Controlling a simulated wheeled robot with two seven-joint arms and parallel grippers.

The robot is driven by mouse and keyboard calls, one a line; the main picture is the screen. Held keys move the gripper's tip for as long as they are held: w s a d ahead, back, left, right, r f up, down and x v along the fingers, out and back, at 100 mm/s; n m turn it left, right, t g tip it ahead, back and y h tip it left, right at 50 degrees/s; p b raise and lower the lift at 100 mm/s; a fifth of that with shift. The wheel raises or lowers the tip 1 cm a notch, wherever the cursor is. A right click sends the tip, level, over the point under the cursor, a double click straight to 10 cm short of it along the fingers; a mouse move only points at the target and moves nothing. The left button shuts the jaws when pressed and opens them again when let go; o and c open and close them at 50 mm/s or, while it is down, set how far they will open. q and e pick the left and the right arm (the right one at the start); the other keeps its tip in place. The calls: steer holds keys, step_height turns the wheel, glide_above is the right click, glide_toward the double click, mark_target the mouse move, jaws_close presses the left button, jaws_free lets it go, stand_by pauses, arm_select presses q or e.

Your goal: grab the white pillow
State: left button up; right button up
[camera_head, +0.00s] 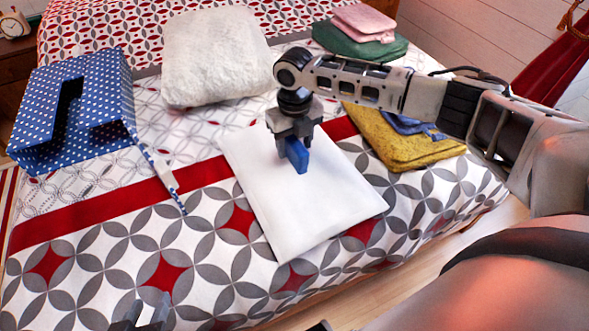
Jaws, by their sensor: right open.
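A fluffy off-white pillow (214,56) rests on the bed toward the back. A flat, smooth white rectangular piece (325,205), perhaps a thin pillow or folded cloth, lies nearer on the bed. My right gripper (296,156), with blue fingers, points down over the upper part of the flat white piece. It is open with nothing seen in it; I cannot tell whether its tips touch the white surface. It is in front of and to the right of the fluffy pillow. Only a small part of my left gripper (141,316) shows at the bottom edge; its fingertips are unclear.
The patterned bed (110,260) fills most of the view. A blue dotted bag (95,85) stands at left with its strap trailing. Pink cloths (362,22), a green one (345,43) and a yellow one (400,142) lie at right. A clock (14,24) stands at far left.

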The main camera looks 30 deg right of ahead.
jaws_close()
steer(key=shift+r, duration=0.1)
